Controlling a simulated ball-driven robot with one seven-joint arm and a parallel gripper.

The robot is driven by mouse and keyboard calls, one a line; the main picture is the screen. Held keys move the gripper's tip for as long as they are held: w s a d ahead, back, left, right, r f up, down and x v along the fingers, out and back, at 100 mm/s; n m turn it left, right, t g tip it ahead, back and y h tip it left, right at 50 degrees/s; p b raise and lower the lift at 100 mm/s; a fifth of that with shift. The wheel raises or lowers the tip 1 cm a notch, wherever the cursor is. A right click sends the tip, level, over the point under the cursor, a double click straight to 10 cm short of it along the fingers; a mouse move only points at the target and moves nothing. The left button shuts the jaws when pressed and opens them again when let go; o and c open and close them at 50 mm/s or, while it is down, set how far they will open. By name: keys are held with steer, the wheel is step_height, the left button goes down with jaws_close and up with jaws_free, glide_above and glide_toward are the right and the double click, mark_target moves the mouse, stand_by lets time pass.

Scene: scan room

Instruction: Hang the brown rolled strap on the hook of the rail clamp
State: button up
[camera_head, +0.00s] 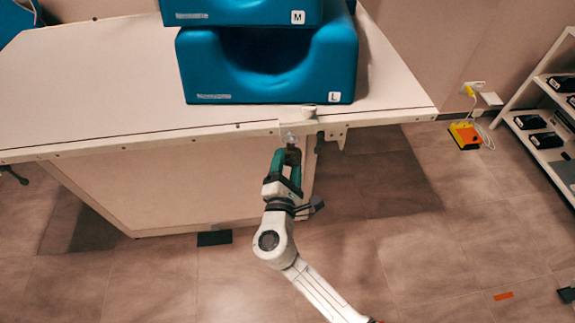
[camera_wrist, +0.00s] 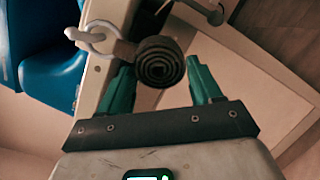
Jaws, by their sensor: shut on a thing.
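The brown rolled strap (camera_wrist: 160,64) is between the green fingers of my gripper (camera_wrist: 162,84), its spiral end facing the wrist camera. A pale ring (camera_wrist: 95,38) is joined to the strap by a brown tab, on the table side. In the head view the strap (camera_head: 293,156) is in my gripper (camera_head: 286,167), just below the table's front edge, with the ring (camera_head: 290,138) above it. The rail clamp (camera_head: 309,113) sits at the edge, up and right of the ring. Its hook is not clear, and I cannot tell whether the ring touches it.
The pale table (camera_head: 95,105) carries blue cushions marked L (camera_head: 195,75) and M (camera_head: 240,10). A grey rod with a round end (camera_wrist: 210,12) is near the strap.

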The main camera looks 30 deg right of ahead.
steer(key=o, duration=1.2)
steer(key=shift+o, duration=0.2)
steer(key=v, duration=1)
steer(key=shift+s+a, duration=0.15)
steer(key=shift+s, duration=0.2)
